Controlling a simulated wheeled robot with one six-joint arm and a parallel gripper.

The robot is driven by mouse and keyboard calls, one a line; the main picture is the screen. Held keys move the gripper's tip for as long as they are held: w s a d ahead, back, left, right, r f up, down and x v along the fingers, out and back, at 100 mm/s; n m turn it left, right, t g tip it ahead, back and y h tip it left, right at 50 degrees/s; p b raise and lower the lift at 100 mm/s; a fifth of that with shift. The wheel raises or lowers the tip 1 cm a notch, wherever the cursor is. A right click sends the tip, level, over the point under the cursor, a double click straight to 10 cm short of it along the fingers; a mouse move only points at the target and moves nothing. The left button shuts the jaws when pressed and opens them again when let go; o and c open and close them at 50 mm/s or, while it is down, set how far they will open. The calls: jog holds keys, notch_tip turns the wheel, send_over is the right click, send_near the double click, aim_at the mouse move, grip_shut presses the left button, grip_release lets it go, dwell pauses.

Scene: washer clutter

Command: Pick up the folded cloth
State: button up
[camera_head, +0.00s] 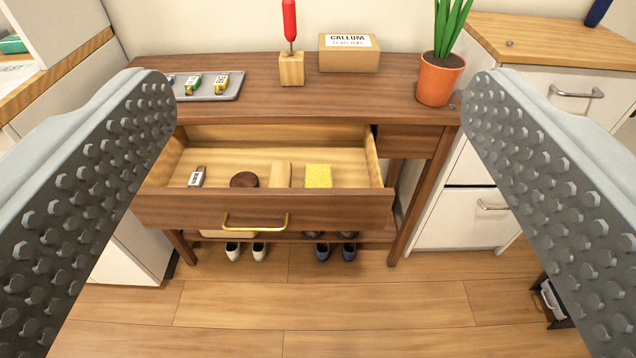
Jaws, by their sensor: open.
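My gripper (318,84) is open and empty, its two studded grey fingers wide apart at the left and right of the view. Between and beyond them, a wooden drawer (262,210) with a brass handle is pulled open. I cannot pick out a folded cloth for certain. In the drawer lie a yellow speckled block (318,176) like a sponge, a tan flat-topped piece (280,175) that may be cloth or wood, a dark brown round thing (244,180) and a small white and grey item (197,176).
On the tabletop (280,105) stand a grey tray (222,94) with small items, a red-handled tool in a wooden block (291,69), a labelled cardboard box (349,54) and a potted plant (439,79). Shoes (246,250) sit below. White cabinets flank the table; the front floor is mostly clear.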

jog(key=shift+o, duration=0.6)
jog(key=w+f+g, duration=0.3)
jog(key=w+f, duration=0.5)
jog(key=w, duration=0.1)
jog(key=w+f+g, duration=0.4)
jog(key=w+f, duration=0.5)
jog(key=w, duration=0.1)
jog(key=w+f+g, duration=0.4)
jog(key=w+f, duration=0.4)
jog(key=w, duration=0.1)
jog(key=shift+w+d+f, duration=0.2)
jog(key=shift+w+f, duration=0.15)
jog(key=shift+f, duration=0.05)
send_over(318, 179)
jog(key=s, duration=0.3)
jog(key=f, duration=1.1)
jog(key=shift+d, duration=0.25)
jog(key=shift+s+a+x, duration=0.1)
jog(key=shift+x, duration=1.25)
jog(key=shift+s+a+x, duration=0.1)
jog(key=shift+x, duration=1.3)
jog(key=shift+f, duration=0.1)
jog(key=c, duration=1.2)
jog(key=shift+o, duration=0.2)
